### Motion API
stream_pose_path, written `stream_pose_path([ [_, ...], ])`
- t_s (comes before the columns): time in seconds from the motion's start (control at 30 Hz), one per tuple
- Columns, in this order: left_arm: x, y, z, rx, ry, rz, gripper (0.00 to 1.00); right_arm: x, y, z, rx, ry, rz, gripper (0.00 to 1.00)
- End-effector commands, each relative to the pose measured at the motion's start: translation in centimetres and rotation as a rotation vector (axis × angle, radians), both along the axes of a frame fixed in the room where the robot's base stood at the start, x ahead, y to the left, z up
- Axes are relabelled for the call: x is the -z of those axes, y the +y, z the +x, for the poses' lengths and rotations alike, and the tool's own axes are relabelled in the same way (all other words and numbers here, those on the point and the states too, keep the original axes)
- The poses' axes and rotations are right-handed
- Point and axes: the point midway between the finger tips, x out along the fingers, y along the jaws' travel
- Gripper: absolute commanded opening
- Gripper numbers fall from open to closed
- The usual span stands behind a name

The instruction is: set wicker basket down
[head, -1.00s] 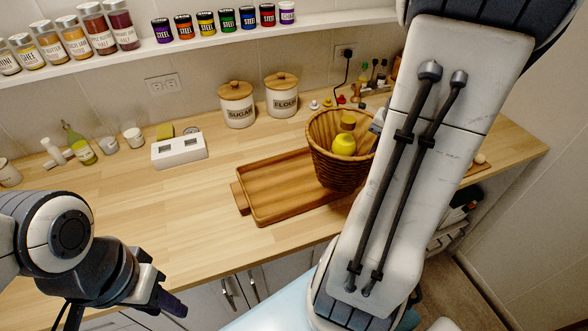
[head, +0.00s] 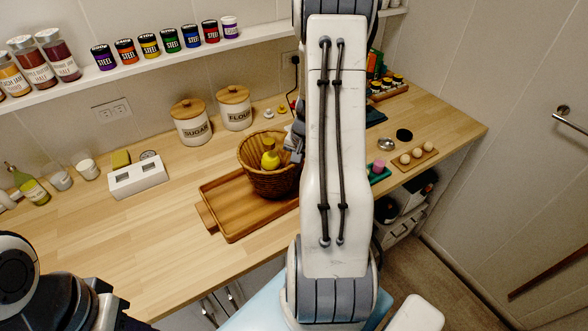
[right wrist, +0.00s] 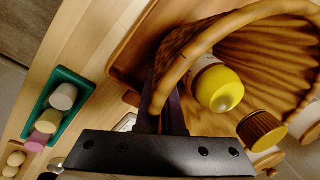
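The brown wicker basket (head: 262,180) is over the right part of the wooden tray (head: 232,232) on the counter. It is upright, and I cannot tell whether its base touches the tray. A yellow bottle (head: 270,158) is inside it. The right wrist view shows the basket's rim (right wrist: 215,32), a yellow-capped jar (right wrist: 219,90) and a brown-lidded jar (right wrist: 262,131). My right gripper (right wrist: 166,112) is shut on the rim; in the head view my arm hides most of it. My left gripper (head: 122,320) is cut off at the lower left edge, its fingers mostly unseen.
Sugar (head: 191,122) and flour (head: 234,108) canisters stand behind the tray. A green tray (right wrist: 55,110) with small items and an egg board (head: 415,157) are to the right. Bare counter lies left of the tray.

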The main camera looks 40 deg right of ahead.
Motion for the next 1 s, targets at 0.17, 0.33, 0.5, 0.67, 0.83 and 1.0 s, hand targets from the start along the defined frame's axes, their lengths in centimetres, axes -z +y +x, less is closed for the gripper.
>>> stream_pose_path([
  [0.17, -0.1, 0.0, 0.0, 0.0, 0.0, 0.0, 0.4, 0.5, 0.0, 0.0, 0.0, -0.002, -0.001, 0.0],
  [0.33, 0.0, 0.0, 0.0, 0.0, 0.0, 0.0, 0.4, 0.6, -0.1, 0.0, 0.0, -0.002, -0.001, 0.0],
  [0.5, 0.3, 0.0, 0.0, 0.0, 0.0, 0.0, 0.4, 0.8, 0.0, 0.0, 0.0, 0.0, -0.001, 0.27],
  [0.67, 0.3, 0.0, 0.0, 0.0, 0.0, 0.0, 0.4, 0.8, 0.0, 0.0, 0.0, 0.0, -0.001, 0.34],
  [0.83, 0.2, 0.0, 0.0, 0.0, 0.0, 0.0, 0.4, 0.7, 0.0, 0.0, 0.0, 0.0, -0.001, 0.34],
  [1.0, 0.0, 0.0, 0.0, 0.0, 0.0, 0.0, 0.4, -0.5, -0.2, -0.1, 0.001, -0.005, -0.004, 0.34],
])
